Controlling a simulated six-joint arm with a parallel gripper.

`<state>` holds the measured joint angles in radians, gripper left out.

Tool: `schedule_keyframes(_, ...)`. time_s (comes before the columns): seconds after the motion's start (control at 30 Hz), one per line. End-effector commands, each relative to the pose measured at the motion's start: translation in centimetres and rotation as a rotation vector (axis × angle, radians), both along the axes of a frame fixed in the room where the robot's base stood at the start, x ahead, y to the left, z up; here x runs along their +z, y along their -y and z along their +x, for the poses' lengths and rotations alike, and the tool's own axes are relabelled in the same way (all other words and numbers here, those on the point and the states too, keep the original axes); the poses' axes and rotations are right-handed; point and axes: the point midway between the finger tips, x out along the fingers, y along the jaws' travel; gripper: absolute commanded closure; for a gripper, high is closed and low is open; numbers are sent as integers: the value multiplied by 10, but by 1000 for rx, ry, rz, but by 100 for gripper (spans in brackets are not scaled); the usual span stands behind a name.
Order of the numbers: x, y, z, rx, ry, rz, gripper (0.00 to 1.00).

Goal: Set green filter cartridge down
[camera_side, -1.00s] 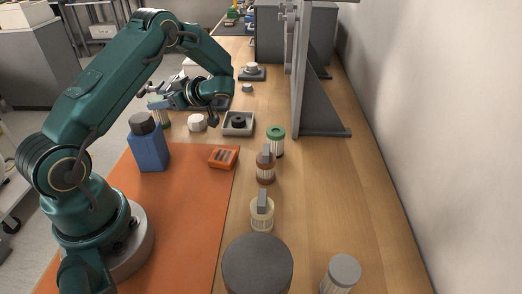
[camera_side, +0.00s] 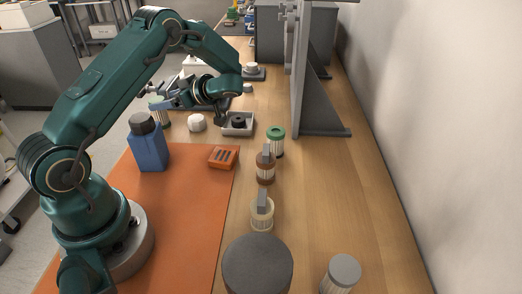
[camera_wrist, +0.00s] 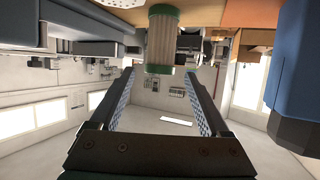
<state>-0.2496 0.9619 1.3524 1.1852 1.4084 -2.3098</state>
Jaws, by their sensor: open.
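A green-ended filter cartridge (camera_wrist: 161,42) with a pale pleated body shows between and beyond the fingertips in the wrist view, which looks upside down. In the side view this cartridge (camera_side: 163,117) stands upright at the far left edge of the bench, partly hidden by my gripper (camera_side: 158,99). In the wrist view my gripper (camera_wrist: 160,80) is open, with a finger on each side and clear space between them and the cartridge. A second green-topped cartridge (camera_side: 276,143) stands right of centre.
A blue bottle (camera_side: 149,150) stands close in front of my gripper. A white knob-like part (camera_side: 197,123) and a grey tray (camera_side: 249,126) lie to the right. Brown (camera_side: 265,173) and cream (camera_side: 262,219) cartridges stand nearer. The orange mat (camera_side: 185,220) is mostly clear.

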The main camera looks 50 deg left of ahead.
Motion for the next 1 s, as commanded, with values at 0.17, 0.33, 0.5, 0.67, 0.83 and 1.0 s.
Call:
schedule_keyframes(0.17, 15, 35, 15, -6, 3, 0, 20)
schedule_keyframes(0.33, 28, 63, 27, -4, 3, 0, 20)
schedule_keyframes(0.5, 35, 79, 33, -3, 2, 1, 20)
schedule_keyframes(0.67, 42, 87, 33, -23, -22, -46, 20)
schedule_keyframes(0.83, 58, 105, 21, -151, -127, -261, 20)
schedule_keyframes(1.0, 73, 136, 1, -393, -250, -525, 20)
